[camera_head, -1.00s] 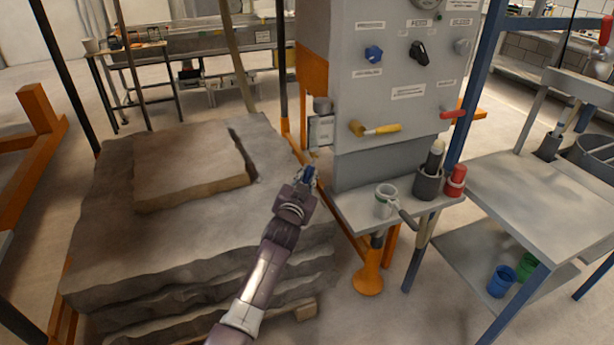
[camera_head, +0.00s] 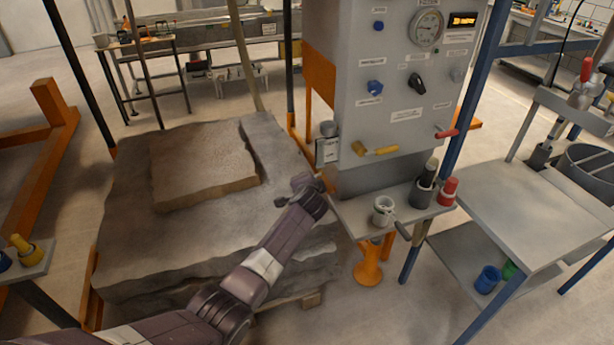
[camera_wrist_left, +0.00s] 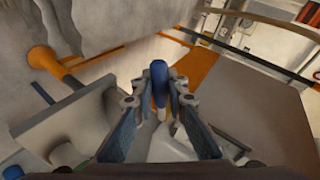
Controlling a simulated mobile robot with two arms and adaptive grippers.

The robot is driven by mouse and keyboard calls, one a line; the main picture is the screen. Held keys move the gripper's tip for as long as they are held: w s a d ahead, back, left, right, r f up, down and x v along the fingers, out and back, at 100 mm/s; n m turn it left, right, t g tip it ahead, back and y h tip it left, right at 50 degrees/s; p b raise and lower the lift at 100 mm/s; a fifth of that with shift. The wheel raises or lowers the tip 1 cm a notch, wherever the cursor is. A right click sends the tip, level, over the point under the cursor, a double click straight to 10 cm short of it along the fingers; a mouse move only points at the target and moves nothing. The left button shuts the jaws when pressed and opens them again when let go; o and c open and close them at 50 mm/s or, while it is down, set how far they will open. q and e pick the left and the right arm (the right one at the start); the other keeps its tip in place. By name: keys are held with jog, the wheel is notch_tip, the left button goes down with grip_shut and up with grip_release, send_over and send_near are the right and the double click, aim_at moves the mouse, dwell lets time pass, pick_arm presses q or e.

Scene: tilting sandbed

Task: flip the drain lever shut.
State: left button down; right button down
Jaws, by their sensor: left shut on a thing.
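My left gripper (camera_head: 318,184) is at the right edge of the rock bed, beside the lower left corner of the grey control panel (camera_head: 405,75). It also shows in the left wrist view (camera_wrist_left: 159,100), with its two fingers on either side of a blue rounded handle (camera_wrist_left: 159,72). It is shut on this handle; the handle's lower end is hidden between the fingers. I cannot tell for sure whether this is the drain lever. In the head view the gripper hides the handle. A yellow lever (camera_head: 385,150) and a red lever (camera_head: 447,133) are on the panel, apart from the gripper. My right gripper is not in view.
The layered rock bed (camera_head: 260,225) fills the space left of the panel. A shelf below the panel holds a white mug (camera_head: 383,211), a dark holder (camera_head: 421,193) and a red container (camera_head: 447,191). A grey side table (camera_head: 515,205) stands at the right.

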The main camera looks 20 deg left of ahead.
pick_arm(q)
jog(key=shift+a+r+m+g+y+p, duration=0.1)
jog(key=shift+r+m+g+y+p, duration=0.5)
jog(key=shift+r+m+y, duration=0.15)
jog(key=shift+s, duration=0.1)
jog(key=c, duration=1.9)
grip_release()
jog(key=v, duration=1.2)
